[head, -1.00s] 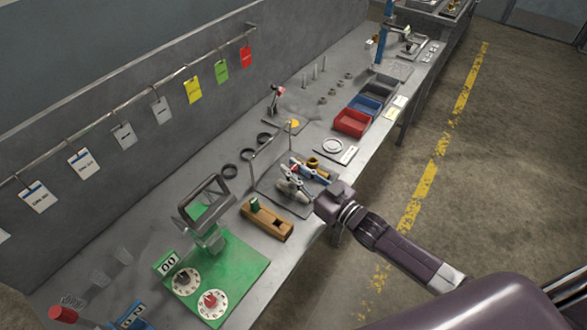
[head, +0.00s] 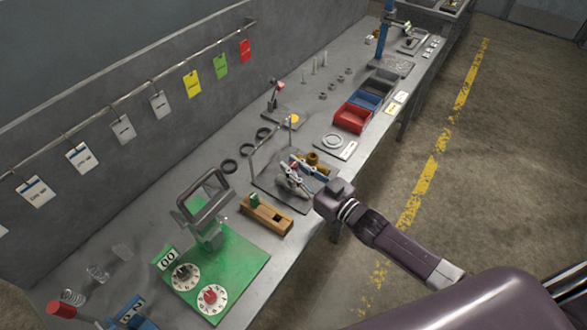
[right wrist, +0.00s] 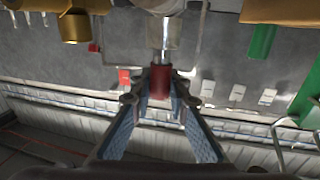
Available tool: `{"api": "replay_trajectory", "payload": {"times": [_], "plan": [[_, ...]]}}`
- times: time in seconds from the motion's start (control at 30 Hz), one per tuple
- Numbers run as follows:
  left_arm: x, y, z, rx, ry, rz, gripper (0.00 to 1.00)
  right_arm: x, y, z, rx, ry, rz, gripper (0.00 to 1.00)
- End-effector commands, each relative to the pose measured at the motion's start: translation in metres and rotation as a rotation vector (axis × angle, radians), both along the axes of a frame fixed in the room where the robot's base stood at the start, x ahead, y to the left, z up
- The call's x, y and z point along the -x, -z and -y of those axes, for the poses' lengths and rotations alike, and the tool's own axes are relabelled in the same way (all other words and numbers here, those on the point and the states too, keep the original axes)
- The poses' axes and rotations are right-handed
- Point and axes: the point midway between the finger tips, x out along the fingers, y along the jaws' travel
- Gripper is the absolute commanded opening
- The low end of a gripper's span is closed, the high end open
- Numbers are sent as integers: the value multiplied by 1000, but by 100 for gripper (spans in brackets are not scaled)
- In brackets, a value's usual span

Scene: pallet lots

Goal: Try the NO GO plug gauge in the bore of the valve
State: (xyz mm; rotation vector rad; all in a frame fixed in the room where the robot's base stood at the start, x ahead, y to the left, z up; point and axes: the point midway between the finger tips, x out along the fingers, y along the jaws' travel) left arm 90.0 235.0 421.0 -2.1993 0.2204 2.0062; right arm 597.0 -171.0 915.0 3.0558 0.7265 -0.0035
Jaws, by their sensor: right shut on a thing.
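In the head view my right gripper (head: 296,166) is over a dark fixture tray (head: 262,184) on the bench. In the right wrist view its blue-padded fingers (right wrist: 160,88) are shut on the red handle of the plug gauge (right wrist: 160,82). The gauge's bright shaft (right wrist: 163,36) runs to the pale grey valve body (right wrist: 160,5) at the picture's top edge. I cannot tell whether the tip is in the bore. In the head view the fingers partly cover the grey valve (head: 287,184). My left gripper is not in view.
A wooden block (head: 266,216) with a green gauge (head: 255,200) stands left of the tray. A brass part (head: 313,158) sits behind the fingers. A wire arch (head: 268,143) rises at the tray's back.

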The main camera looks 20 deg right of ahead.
Motion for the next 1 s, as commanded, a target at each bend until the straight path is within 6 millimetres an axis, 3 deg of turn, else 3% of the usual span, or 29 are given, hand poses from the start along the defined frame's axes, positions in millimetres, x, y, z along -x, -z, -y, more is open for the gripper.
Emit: {"api": "replay_trajectory", "payload": {"times": [1.0], "plan": [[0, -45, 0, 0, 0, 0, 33, 0, -50, 0, -1, -1, 3, 0]]}}
